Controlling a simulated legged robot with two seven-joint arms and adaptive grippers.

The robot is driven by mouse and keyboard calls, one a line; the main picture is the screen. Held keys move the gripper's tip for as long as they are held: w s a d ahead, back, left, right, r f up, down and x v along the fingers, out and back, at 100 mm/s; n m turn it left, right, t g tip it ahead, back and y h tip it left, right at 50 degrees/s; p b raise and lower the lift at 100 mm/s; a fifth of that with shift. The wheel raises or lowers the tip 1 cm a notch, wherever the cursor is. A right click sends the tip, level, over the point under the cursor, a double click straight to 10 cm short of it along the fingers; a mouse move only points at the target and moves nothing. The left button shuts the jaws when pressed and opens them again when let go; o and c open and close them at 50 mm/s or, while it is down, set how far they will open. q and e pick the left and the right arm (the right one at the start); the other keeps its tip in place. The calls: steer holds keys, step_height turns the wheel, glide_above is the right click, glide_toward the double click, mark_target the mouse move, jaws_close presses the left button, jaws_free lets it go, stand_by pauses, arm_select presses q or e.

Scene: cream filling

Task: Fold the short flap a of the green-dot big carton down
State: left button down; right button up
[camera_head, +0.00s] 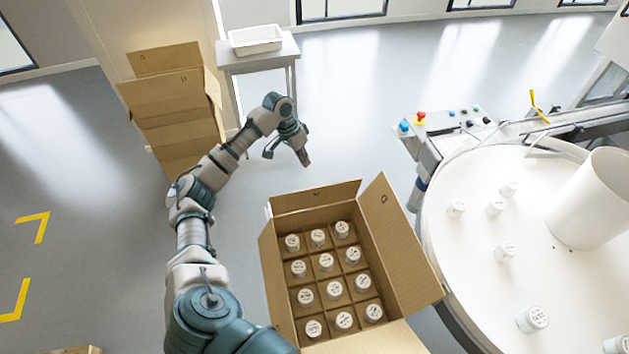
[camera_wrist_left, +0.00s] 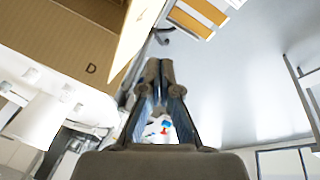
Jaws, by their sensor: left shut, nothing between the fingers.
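The open big carton (camera_head: 278,300) stands in the lower middle of the head view. A divider grid inside holds several white-capped jars (camera_head: 326,262). Its short far flap (camera_head: 315,196) stands up at the far edge, and its wide right flap (camera_head: 400,245) spreads outward. A near flap (camera_head: 372,341) is partly cut off by the frame. I cannot make out a green dot or flap letter a. My left gripper (camera_head: 304,161) is shut and empty, beyond the far flap and apart from it. Its closed fingers (camera_wrist_left: 158,75) show in the wrist view, with carton cardboard (camera_wrist_left: 55,45) at upper left.
Stacked cartons (camera_head: 175,105) stand at upper left beside a small table (camera_head: 262,60) with a white tray (camera_head: 256,40). A round white turntable (camera_head: 465,250) with jars and a control panel (camera_head: 450,122) occupies the right. The floor beyond the carton is clear.

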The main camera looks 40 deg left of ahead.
arm_select(q)
steer(key=w+r+n+g+y+p, duration=0.1)
steer(key=r+n, duration=0.1)
steer(key=n, duration=0.4)
steer(key=n+g+y+p, duration=0.1)
steer(key=n+y+p, duration=0.1)
steer(key=n+p, duration=0.35)
glide_above(316, 198)
steer(key=a+b, duration=0.1)
steer(key=b, duration=0.1)
steer(key=shift+f+n, duration=0.65)
steer(key=shift+f, duration=4)
steer(key=shift+w, duration=0.2)
steer(key=shift+w+a+f, duration=0.1)
